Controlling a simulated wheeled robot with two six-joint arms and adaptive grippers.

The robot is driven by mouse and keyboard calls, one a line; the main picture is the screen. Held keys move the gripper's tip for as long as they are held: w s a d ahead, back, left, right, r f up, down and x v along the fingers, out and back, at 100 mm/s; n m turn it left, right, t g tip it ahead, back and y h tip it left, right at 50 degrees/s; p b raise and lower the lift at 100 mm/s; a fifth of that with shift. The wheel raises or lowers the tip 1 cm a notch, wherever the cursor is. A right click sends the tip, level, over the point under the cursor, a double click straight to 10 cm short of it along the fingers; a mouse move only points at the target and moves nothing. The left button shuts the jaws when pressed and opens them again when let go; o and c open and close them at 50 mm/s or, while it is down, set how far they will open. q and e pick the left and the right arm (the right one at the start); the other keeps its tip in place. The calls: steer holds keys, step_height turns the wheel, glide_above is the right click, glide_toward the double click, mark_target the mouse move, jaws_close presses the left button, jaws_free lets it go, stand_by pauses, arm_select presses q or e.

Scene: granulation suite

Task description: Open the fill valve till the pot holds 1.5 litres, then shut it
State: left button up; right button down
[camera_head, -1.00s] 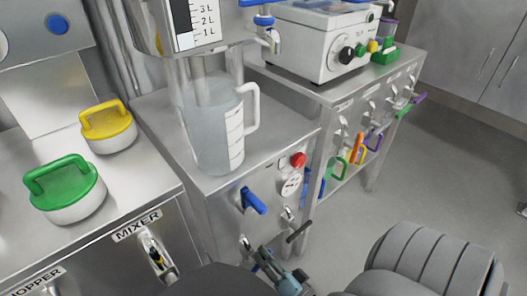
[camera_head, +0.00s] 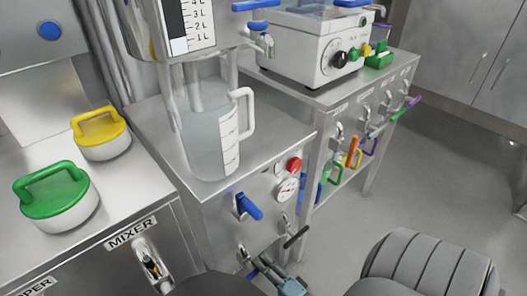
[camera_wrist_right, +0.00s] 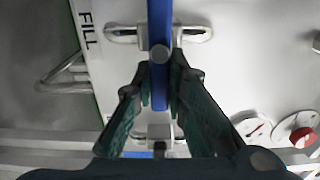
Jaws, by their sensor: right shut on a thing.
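In the right wrist view, my right gripper (camera_wrist_right: 153,92) is shut on the long blue lever of the fill valve (camera_wrist_right: 159,25), beside a FILL label (camera_wrist_right: 88,30). In the head view, my right gripper (camera_head: 262,266) shows at the bottom edge, low in front of the steel cabinet; its hold is not clear there. The metal pot (camera_head: 145,30) at the top has a litre scale (camera_head: 198,22). A pale column (camera_head: 180,46) stands low on it, around the 1 L mark; the exact level is hard to read. My left gripper is out of view.
A clear jug (camera_head: 208,130) stands on the cabinet top under the pot. A blue handle (camera_head: 249,206), a gauge (camera_head: 286,190) and a red button (camera_head: 294,165) stick out of the cabinet front. Green (camera_head: 57,200) and yellow (camera_head: 100,135) lids lie at left.

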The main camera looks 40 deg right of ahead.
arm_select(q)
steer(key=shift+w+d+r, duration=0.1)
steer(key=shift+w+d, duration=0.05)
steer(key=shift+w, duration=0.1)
arm_select(e)
steer(key=shift+s+f, duration=0.15)
steer(key=c, duration=1.6)
jaws_free()
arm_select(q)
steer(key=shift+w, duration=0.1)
arm_select(e)
steer(key=s, duration=1.2)
steer(key=shift+a, duration=0.15)
steer(key=shift+w, duration=0.1)
